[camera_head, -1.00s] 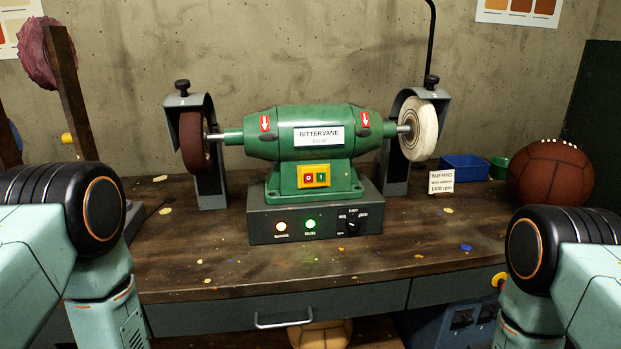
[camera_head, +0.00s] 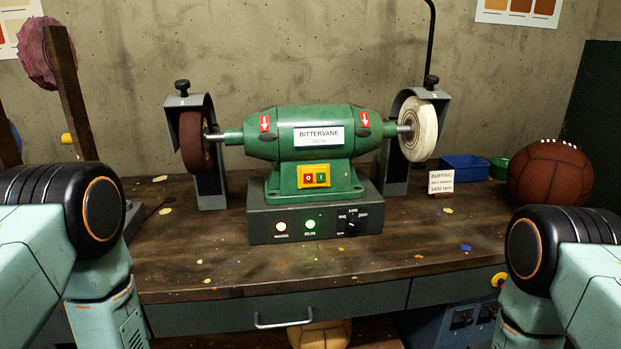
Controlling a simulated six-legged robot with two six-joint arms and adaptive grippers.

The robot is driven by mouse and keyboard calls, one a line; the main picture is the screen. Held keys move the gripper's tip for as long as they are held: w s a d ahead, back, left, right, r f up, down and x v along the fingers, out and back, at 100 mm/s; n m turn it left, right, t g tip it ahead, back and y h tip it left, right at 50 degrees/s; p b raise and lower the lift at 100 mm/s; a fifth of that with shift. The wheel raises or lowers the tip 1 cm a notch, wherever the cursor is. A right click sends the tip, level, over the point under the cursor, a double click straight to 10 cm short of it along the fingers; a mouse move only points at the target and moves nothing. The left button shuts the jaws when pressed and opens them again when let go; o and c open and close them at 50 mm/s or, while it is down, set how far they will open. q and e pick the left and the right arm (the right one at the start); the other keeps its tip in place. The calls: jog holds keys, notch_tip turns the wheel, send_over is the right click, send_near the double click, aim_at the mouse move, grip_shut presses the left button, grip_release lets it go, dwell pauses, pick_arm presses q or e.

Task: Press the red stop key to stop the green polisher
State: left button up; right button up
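The green polisher (camera_head: 312,133) stands on a dark grey control box (camera_head: 262,226) in the middle of the workbench. Its yellow switch plate (camera_head: 314,167) carries a red key (camera_head: 308,177) on the left and a green key (camera_head: 321,176) on the right. A brown wheel (camera_head: 192,141) is on the left end of the shaft and a pale buffing wheel (camera_head: 418,130) on the right end. On the box an orange-white lamp (camera_head: 281,227) and a green lamp (camera_head: 310,224) are lit, beside a black dial (camera_head: 352,222). My arms show at both lower sides; neither gripper is in view.
Grey guards flank both wheels. A brown leather ball (camera_head: 550,174), a blue tray (camera_head: 464,168) and a white buffing sign (camera_head: 441,183) stand at the right. The bench top (camera_head: 400,255) in front is clear except for small scraps. A drawer handle (camera_head: 283,321) projects below.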

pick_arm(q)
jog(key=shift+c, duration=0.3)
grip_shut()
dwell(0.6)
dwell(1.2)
